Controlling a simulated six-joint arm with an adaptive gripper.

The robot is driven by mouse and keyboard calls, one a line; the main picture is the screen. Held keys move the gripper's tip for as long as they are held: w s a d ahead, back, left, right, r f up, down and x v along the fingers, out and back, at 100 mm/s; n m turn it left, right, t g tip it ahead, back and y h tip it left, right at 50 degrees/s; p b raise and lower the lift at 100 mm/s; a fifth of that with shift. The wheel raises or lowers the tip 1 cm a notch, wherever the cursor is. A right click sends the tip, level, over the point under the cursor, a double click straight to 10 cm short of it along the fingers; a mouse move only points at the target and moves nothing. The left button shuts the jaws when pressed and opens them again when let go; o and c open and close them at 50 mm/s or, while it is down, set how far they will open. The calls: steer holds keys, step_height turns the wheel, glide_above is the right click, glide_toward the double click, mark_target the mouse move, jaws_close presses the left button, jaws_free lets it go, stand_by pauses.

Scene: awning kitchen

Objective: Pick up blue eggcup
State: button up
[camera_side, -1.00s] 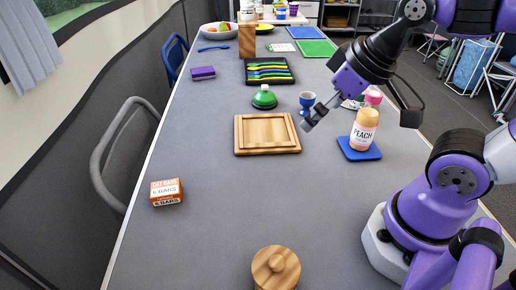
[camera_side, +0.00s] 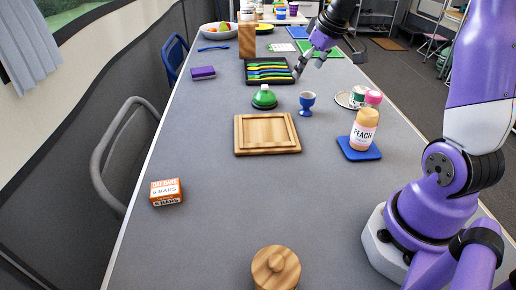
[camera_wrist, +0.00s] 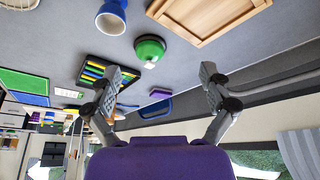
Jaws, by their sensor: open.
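The blue eggcup (camera_side: 307,103) stands upright on the grey table, right of a green domed object (camera_side: 264,97) and beyond the wooden board. In the wrist view the eggcup (camera_wrist: 111,18) shows near the top edge, left of the middle, with the green dome (camera_wrist: 149,49) to its lower right. My gripper (camera_side: 309,66) is above the table, farther along it than the eggcup, near the right side of the black tray. Its two fingers are spread apart with nothing between them in the wrist view (camera_wrist: 161,85). It is apart from the eggcup.
A wooden board (camera_side: 267,151) lies in front of the eggcup. A peach bottle (camera_side: 364,130) stands on a blue coaster (camera_side: 352,153) to the right, near a plate (camera_side: 343,98) with small containers. A black tray (camera_side: 250,79) of coloured utensils lies beyond.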

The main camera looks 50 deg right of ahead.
glide_toward(307, 100)
steer(key=w+d, duration=0.1)
steer(key=d, duration=0.1)
steer(key=x, duration=0.5)
steer(key=shift+d+f, duration=0.2)
steer(key=shift+d, duration=0.15)
steer(key=x, duration=0.5)
steer(key=shift+a+f, duration=0.3)
steer(key=shift+f, duration=0.15)
steer(key=c, duration=1.3)
